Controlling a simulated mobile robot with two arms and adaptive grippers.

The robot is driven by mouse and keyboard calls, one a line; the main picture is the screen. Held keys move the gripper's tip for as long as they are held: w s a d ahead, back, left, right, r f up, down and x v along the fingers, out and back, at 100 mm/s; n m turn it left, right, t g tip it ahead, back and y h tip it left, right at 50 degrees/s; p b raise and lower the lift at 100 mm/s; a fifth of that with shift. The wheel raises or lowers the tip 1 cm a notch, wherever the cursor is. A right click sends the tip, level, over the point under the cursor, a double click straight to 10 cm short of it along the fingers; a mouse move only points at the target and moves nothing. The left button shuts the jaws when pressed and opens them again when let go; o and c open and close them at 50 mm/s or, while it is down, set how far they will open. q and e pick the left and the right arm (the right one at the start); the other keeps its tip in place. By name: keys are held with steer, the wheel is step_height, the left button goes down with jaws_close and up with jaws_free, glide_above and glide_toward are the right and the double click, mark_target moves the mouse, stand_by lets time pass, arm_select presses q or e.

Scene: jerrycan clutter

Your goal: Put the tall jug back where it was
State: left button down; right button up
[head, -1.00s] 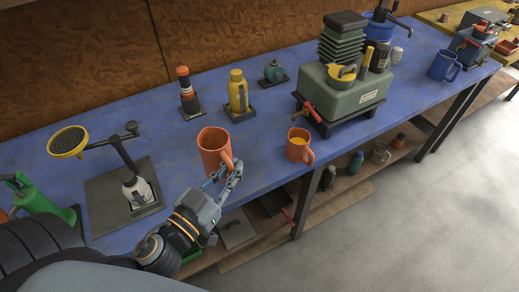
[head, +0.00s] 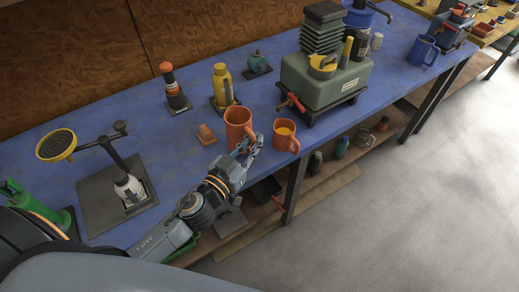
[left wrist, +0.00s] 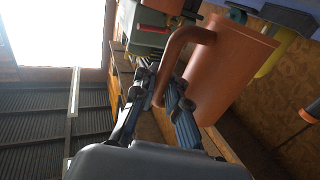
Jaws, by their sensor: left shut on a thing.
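The tall orange jug (head: 236,130) is upright in the head view, just left of a shorter orange jug (head: 285,142) that holds yellow liquid. My left gripper (head: 251,145) is shut on the tall jug's handle, at its right front side. In the left wrist view the fingers (left wrist: 168,100) close around the handle, with the jug's body (left wrist: 228,70) beyond. I cannot tell whether the jug's base touches the blue bench (head: 180,140). My right gripper is not in view.
A small orange-brown block (head: 206,135) lies left of the tall jug. Behind are a yellow flask (head: 222,88) and an orange-topped bottle (head: 173,88). A green jerrycan-like tank (head: 325,80) on a dark stand is behind the shorter jug. The bench's front edge is close.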

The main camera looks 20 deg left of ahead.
arm_select(q)
steer(key=f, duration=0.1)
steer(key=w+f+b, duration=0.1)
steer(key=f, duration=0.1)
steer(key=w+d+f+b, duration=0.1)
steer(key=shift+f, duration=0.4)
steer(key=shift+a+f, duration=0.1)
steer(key=shift+f, duration=0.3)
steer(key=shift+f+b, duration=0.15)
steer(key=shift+b, duration=0.2)
steer(key=c, duration=1.4)
jaws_free()
